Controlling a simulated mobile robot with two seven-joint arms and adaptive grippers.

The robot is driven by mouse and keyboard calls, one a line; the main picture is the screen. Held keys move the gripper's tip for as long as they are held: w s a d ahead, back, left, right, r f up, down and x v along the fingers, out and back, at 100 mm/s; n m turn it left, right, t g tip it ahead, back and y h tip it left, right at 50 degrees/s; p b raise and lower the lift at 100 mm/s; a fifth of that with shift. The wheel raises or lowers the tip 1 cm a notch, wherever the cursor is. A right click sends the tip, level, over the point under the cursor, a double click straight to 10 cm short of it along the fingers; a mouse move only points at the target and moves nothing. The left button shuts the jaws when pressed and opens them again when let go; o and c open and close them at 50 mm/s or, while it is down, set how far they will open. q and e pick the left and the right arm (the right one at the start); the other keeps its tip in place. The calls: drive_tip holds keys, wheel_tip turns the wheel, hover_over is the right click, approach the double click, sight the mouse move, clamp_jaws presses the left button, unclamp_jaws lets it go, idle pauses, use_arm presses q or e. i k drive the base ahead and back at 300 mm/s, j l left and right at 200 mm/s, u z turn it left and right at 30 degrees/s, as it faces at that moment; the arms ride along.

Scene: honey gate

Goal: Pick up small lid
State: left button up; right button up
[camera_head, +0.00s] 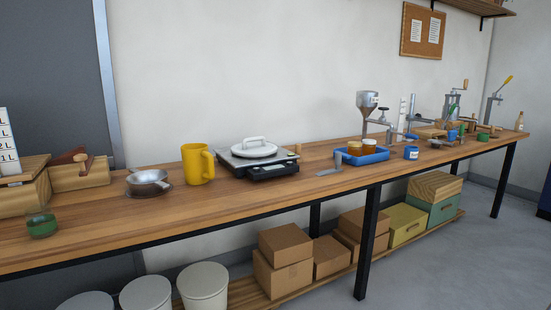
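A white round lid-like piece with an arched handle (254,148) lies on the silver plate of a black scale (272,171) on the workbench. Two small amber jars (362,148) stand in a blue tray (376,156) further right, and their tops are too small to make out clearly. A small blue jar-like item (411,153) stands on the bench to the right of the tray. I cannot tell which of these is the small lid. Neither of my grippers is in view.
A yellow mug (197,164), a metal pan (149,183) and a green cup (42,226) stand on the left part of the long wooden bench (115,232). A funnel stand (368,112) rises behind the tray. The bench's front strip is mostly clear. Boxes (283,259) fill the lower shelf.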

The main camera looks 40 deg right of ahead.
sight(250, 148)
drive_tip(key=i+j+z, duration=0.1)
drive_tip(key=z, duration=0.35)
drive_tip(key=i+j+z, duration=0.2)
drive_tip(key=z, duration=0.2)
drive_tip(key=i+j+z, duration=0.1)
drive_tip(key=z, duration=0.35)
